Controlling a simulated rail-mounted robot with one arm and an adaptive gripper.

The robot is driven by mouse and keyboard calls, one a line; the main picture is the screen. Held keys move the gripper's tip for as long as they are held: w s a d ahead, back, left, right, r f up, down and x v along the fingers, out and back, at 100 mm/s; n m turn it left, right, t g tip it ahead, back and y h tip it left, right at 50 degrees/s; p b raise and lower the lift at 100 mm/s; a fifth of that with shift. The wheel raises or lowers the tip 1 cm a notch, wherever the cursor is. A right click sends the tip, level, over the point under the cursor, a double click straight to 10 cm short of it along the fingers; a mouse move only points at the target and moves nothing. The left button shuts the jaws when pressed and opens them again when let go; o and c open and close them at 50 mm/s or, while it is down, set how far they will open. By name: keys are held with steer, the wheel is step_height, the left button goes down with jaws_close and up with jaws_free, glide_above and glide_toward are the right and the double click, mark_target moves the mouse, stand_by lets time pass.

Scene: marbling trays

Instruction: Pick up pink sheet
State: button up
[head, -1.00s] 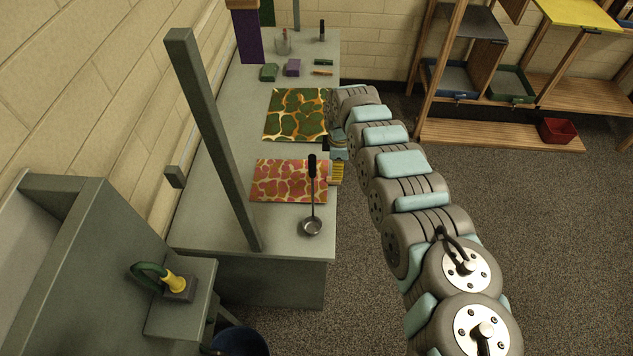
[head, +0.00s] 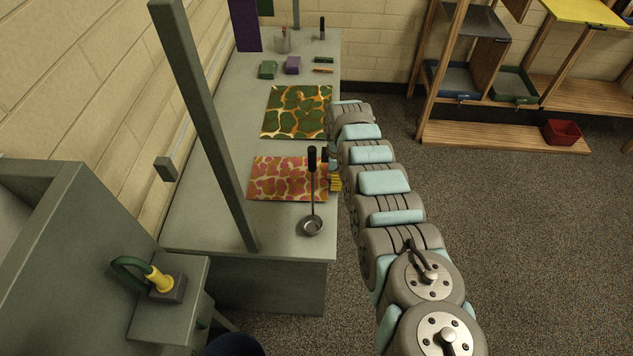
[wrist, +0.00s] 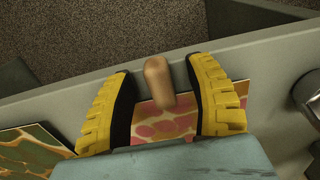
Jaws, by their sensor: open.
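The pink sheet (head: 270,183), patterned in pink and yellow, lies flat on the grey table near its right edge. In the wrist view part of it shows between and beyond my fingers (wrist: 165,127). My gripper (head: 335,181) is at the table's right edge, beside the sheet's right side. Its yellow fingers (wrist: 160,100) are spread apart, with no sheet held between them. A tan rounded peg (wrist: 157,82) shows between the fingers; I cannot tell what it is. Contact between fingers and sheet cannot be judged.
A green patterned sheet (head: 285,120) lies farther back. A grey post (head: 210,120) rises at the table's left. Floor right of my arm is clear.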

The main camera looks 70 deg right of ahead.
steer(key=shift+f, duration=0.2)
steer(key=c, duration=0.9)
steer(key=shift+r, duration=0.15)
